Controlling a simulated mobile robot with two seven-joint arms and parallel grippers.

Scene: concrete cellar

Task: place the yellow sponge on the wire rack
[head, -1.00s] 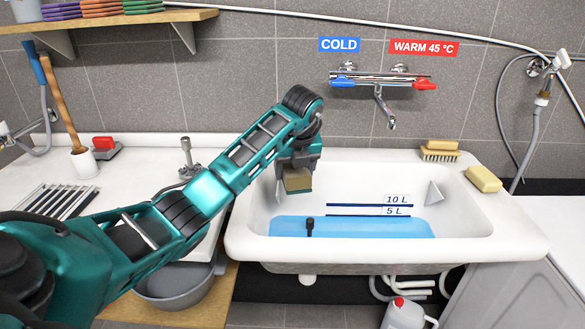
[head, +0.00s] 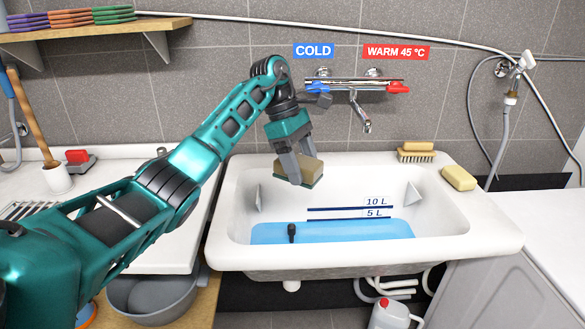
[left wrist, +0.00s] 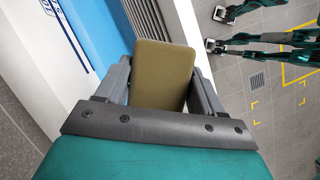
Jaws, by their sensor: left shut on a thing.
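My left gripper (head: 299,178) is shut on the yellow sponge (head: 308,171), an olive-yellow block with a green underside. It holds the sponge tilted in the air over the back part of the white sink. In the left wrist view the sponge (left wrist: 162,72) sits between the two fingers, its broad face showing. The wire rack (head: 27,209) lies on the white counter at the far left, partly cut off by the frame and partly hidden behind my arm. My right gripper is not in view.
The sink (head: 365,255) holds blue water with a dark plug standing in it. A brush (head: 416,153) and a yellow block (head: 459,178) lie on its right rim. The tap (head: 362,108) hangs above. A wooden-handled brush in a white holder (head: 56,178) stands behind the rack.

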